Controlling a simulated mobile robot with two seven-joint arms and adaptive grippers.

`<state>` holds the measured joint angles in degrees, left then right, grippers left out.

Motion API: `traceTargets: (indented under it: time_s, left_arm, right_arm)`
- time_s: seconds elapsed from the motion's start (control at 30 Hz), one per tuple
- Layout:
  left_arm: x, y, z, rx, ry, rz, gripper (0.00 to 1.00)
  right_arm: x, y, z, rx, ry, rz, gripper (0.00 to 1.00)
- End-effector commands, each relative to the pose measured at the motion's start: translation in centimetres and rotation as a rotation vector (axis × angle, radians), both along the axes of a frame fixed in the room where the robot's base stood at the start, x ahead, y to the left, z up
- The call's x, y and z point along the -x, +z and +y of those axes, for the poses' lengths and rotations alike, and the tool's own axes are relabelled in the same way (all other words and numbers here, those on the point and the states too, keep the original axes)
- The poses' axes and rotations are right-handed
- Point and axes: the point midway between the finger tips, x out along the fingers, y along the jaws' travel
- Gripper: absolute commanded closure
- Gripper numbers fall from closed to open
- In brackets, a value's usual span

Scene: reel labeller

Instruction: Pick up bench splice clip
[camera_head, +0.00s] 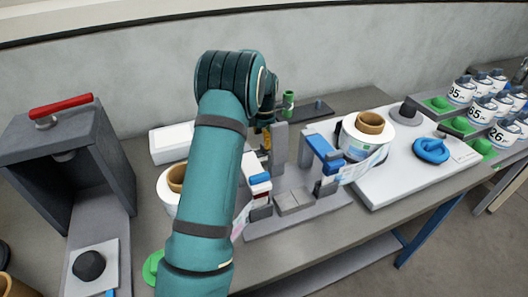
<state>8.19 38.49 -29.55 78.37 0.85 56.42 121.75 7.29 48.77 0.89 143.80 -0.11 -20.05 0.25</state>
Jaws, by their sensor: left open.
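I cannot tell for sure which piece is the bench splice clip. A small upright blue piece (318,104) and a green piece (288,98) stand at the dark strip (308,111) at the back of the bench. A blue and white block (259,180) sits on the grey splice fixture (292,202), and a blue bar (323,147) lies at its right. My left arm crosses the middle of the view. My left gripper (268,118) is open behind the forearm, close to the strip's left end, and mostly hidden. My right gripper is not in view.
A white board (375,190) on the right holds a label roll (368,129) and a blue ring (431,150). A grey box with a red handle (61,105) stands at left. A white box (172,142) is behind my arm.

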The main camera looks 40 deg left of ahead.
Motion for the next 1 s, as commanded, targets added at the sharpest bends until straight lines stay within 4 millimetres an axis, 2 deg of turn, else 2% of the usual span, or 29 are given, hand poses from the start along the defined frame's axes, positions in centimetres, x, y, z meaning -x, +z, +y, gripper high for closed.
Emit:
traceTargets:
  time_s: [0.33,0.43,0.63,0.77,0.8,0.83,1.0]
  left_arm:
    - [-0.1,-4.5,0.1,0.001,0.000,0.003,0.29]
    - [-0.1,-5.1,0.2,0.000,0.000,0.001,0.29]
    - [-0.1,-5.0,0.1,0.000,0.000,0.001,0.28]
    - [-0.1,-5.0,0.1,0.000,0.000,0.001,0.73]
    - [-0.1,-5.0,0.1,0.000,0.000,0.001,0.87]
    - [-0.1,-5.0,0.1,0.000,0.000,0.001,0.95]
    - [-0.1,-5.0,0.1,0.000,0.000,0.001,0.96]
  right_arm:
    - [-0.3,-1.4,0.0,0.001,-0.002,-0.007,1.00]
    - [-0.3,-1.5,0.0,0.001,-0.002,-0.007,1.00]
    - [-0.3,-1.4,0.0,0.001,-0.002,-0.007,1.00]
    - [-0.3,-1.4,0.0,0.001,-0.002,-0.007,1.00]
    - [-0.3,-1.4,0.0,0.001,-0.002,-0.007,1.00]
    - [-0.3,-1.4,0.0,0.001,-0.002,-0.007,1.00]
    - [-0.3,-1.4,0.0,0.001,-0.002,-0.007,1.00]
